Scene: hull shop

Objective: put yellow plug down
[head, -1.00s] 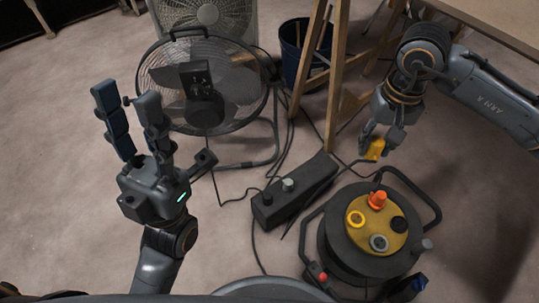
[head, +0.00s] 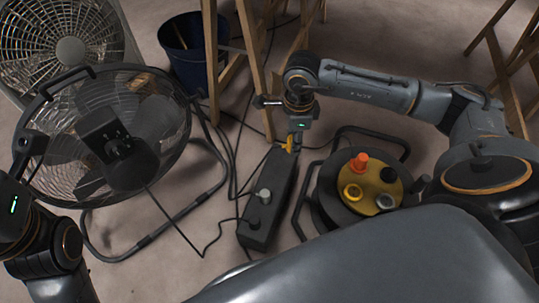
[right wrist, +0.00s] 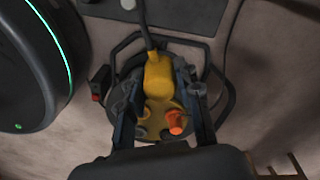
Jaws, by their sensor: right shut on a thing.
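My right gripper (head: 293,138) is shut on the yellow plug (head: 290,145). In the head view it is by the far end of the black power strip (head: 257,218); the height above it is hard to tell. In the right wrist view the yellow plug (right wrist: 158,75) sits between the fingers, with a dark cable running from its top. The cable reel (head: 327,200) is to the right, its yellow face carrying an orange plug (head: 360,162). My left gripper (head: 25,155) is at the left edge, partly cut off, its fingers not clear.
A blue bucket (head: 195,55) and wooden trestle legs (head: 250,70) stand at the back. Cables lie across the floor between fan and strip.

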